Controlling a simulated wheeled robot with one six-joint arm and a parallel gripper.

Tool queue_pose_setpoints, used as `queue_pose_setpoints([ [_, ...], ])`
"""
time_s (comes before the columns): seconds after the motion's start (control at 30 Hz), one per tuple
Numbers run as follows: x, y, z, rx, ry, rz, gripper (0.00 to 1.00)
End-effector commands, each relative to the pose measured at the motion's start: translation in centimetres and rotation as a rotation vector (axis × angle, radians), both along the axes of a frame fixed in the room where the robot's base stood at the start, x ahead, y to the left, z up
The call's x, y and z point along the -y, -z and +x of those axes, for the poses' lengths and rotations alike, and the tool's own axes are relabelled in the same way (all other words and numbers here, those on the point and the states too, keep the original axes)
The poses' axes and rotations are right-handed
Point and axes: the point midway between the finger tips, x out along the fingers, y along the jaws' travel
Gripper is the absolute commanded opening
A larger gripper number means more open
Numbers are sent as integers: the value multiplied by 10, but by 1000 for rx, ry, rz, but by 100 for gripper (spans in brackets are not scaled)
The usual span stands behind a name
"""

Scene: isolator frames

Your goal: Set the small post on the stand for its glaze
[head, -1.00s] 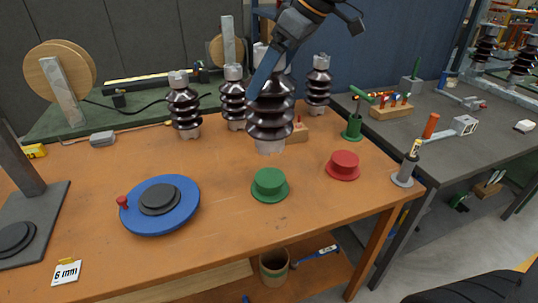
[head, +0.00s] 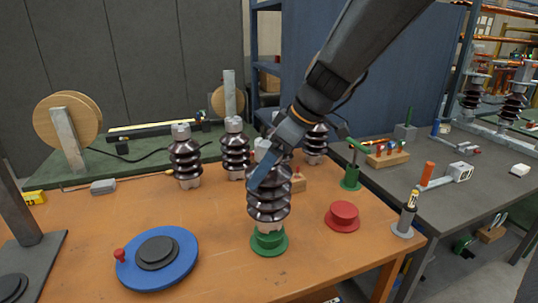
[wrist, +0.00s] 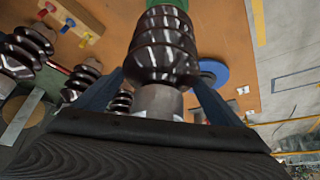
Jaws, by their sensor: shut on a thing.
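My gripper (head: 264,165) is shut on a glossy dark brown ribbed post (head: 268,202), gripping its pale upper end. The post is upright, and its lower end meets the top of the green stand (head: 269,245) in the head view; whether it bears on the stand cannot be told. A red stand (head: 342,216) is empty to the right. Three similar brown posts (head: 186,160) (head: 235,150) (head: 315,145) stand farther back on the table.
A blue turntable (head: 180,275) with a dark centre lies front left. The orange tabletop (head: 215,217) is bare left of the green stand.

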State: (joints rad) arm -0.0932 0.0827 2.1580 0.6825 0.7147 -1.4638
Motion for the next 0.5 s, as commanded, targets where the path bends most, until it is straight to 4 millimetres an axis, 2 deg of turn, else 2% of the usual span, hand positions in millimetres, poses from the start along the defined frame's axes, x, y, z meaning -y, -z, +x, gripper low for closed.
queue_pose_setpoints([
  [0.2,0,13,2,7,2,2,28],
  [0.5,0,15,2,8,1,1,28],
])
